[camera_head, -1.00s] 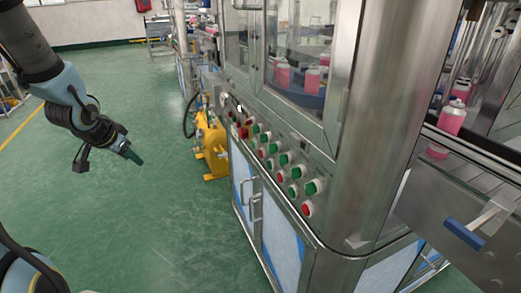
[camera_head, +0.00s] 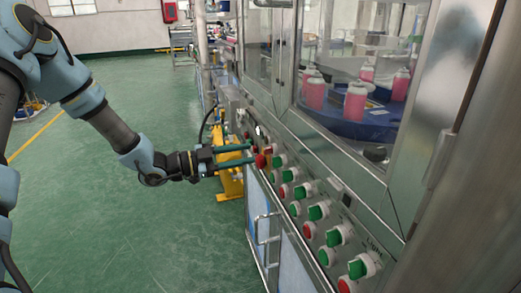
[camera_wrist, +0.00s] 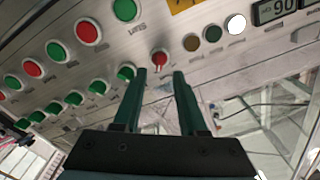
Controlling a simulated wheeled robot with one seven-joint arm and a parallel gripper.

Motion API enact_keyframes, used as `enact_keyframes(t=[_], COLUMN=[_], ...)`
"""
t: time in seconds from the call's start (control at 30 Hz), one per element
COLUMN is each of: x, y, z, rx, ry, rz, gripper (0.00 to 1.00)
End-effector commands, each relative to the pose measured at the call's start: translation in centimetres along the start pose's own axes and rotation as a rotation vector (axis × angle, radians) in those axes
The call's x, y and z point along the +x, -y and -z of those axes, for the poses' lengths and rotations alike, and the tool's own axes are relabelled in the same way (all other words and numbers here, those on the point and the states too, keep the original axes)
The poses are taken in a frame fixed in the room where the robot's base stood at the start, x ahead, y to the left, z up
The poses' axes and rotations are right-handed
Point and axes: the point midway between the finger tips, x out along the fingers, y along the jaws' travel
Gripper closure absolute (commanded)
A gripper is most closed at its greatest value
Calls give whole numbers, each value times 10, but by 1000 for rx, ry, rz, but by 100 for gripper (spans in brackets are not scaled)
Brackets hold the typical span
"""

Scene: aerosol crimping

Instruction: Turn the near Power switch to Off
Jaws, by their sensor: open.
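The sloped control panel (camera_head: 300,170) carries rows of green and red switches. A small red switch (camera_wrist: 159,59) sits just beyond and between my fingertips in the wrist view. In the head view a red knob (camera_head: 261,161) shows beside the lower fingertip. I cannot read its label, so I cannot tell whether it is the near Power switch. My gripper (camera_head: 253,153) reaches right toward the panel. Its two green fingers, also in the wrist view (camera_wrist: 160,73), are apart with nothing held between them. Contact with the panel is not clear.
Green knobs (camera_head: 358,268) protrude along the panel's near part. In the wrist view, dark and white lamps (camera_wrist: 236,24) and a display (camera_wrist: 276,11) lie right of the red switch. A yellow machine (camera_head: 230,180) stands behind my gripper. Open floor (camera_head: 150,235) lies left.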

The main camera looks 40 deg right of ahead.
Motion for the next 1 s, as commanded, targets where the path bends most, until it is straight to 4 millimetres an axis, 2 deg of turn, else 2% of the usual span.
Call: enact_keyframes(t=[0.1, 0.3, 0.7, 1.0], x=[22, 46, 52, 52], y=[0, 0, 0, 0], z=[2, 0, -1, -1], rx=[-2, -1, -1, -1], ry=[-1, 1, 3, 3], rz=[-2, -1, 1, 0], gripper=[59, 59, 59, 92])
